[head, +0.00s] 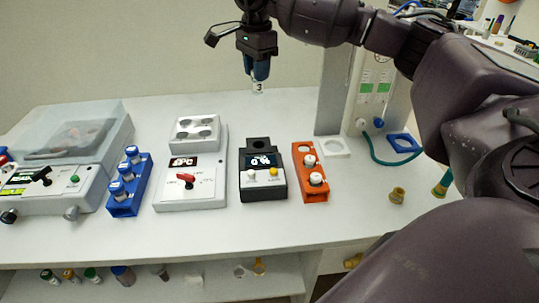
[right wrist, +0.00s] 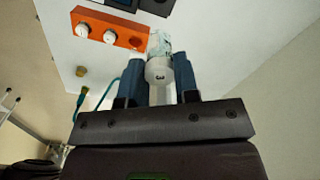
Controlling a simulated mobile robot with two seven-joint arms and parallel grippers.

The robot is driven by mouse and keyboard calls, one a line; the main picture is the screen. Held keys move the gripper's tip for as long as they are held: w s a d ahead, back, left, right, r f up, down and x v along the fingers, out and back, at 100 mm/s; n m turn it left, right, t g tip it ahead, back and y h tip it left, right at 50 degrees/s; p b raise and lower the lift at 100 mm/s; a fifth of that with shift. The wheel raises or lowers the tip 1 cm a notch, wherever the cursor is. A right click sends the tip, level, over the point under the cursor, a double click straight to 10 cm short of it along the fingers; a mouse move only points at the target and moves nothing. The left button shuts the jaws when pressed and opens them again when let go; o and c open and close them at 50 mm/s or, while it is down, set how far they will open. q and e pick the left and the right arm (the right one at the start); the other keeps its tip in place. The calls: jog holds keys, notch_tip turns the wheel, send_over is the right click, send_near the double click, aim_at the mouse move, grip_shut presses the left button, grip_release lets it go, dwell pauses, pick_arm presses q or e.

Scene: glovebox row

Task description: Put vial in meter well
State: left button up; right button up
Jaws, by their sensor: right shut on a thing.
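My right gripper (head: 259,70) is shut on a vial (head: 258,87) marked 3 and holds it upright in the air, above and behind the meter. In the right wrist view the vial (right wrist: 160,68) sits between the two blue fingers of the gripper (right wrist: 160,80). The meter (head: 262,183) is a dark box on the bench with a lit display, a white and a yellow knob. Its round well (head: 262,145) is on the raised block at the back and looks empty. My left gripper is not in view.
An orange rack (head: 309,194) with two white-capped vials stands right of the meter. A white heater (head: 191,191) with a red knob, a blue rack (head: 129,205) and a covered machine (head: 40,185) stand left.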

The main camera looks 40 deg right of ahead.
jog(key=shift+f+n, duration=0.25)
jog(key=shift+n, duration=0.05)
notch_tip(320, 180, down, 19)
jog(key=shift+a, duration=0.1)
jog(key=shift+w+f, duration=0.1)
jog(key=shift+f, duration=0.2)
jog(key=shift+f, duration=0.1)
jog(key=o, duration=0.9)
